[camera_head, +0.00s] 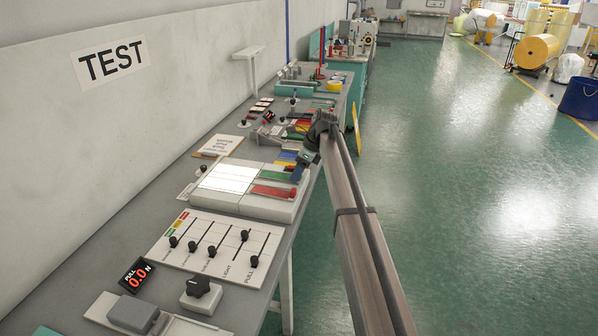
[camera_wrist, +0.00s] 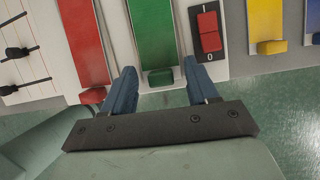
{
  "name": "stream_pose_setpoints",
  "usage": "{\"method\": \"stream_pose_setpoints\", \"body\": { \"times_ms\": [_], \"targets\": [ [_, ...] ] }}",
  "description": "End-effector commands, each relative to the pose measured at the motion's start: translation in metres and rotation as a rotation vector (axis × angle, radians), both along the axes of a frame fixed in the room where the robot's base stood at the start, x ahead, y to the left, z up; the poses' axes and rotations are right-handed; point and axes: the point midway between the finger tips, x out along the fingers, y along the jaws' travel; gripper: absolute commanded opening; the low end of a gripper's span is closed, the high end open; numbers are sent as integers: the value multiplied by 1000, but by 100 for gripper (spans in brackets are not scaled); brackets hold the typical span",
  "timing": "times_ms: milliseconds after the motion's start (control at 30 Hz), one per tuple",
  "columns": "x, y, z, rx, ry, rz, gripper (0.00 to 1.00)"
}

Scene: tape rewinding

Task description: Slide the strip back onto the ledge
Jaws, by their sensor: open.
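A green strip (camera_wrist: 152,32) runs toward me in the wrist view and ends in a thick green tab (camera_wrist: 162,78) at the panel edge. My gripper (camera_wrist: 161,80) is open, its blue fingers on either side of the green tab; I cannot tell whether they touch it. A red strip (camera_wrist: 84,45) with a red tab (camera_wrist: 93,95) is to the left, outside the fingers. Which strip the task means is not clear. In the head view the red strip (camera_head: 273,191) and green strip (camera_head: 268,174) lie on the pale block, with my gripper (camera_head: 308,158) beyond them.
A red rocker switch (camera_wrist: 208,30) is just right of the fingers. A yellow strip (camera_wrist: 265,18) and yellow tab (camera_wrist: 272,47) are farther right. A slider panel (camera_head: 217,245) and black knob (camera_head: 202,286) are on the near bench. Open green floor (camera_head: 450,200) is right of the bench.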

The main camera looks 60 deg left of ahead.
Motion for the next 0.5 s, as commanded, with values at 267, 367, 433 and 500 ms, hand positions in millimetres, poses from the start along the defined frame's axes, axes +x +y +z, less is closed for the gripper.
{"method": "stream_pose_setpoints", "body": {
  "times_ms": [267, 367, 433, 500],
  "targets": [
    [5, -3, 13, 1, 0, 0, 58],
    [10, -7, 29, 1, 0, 0, 58],
    [14, -10, 41, 2, -1, -1, 58],
    [18, -13, 54, 2, -1, -1, 58]
  ]
}}
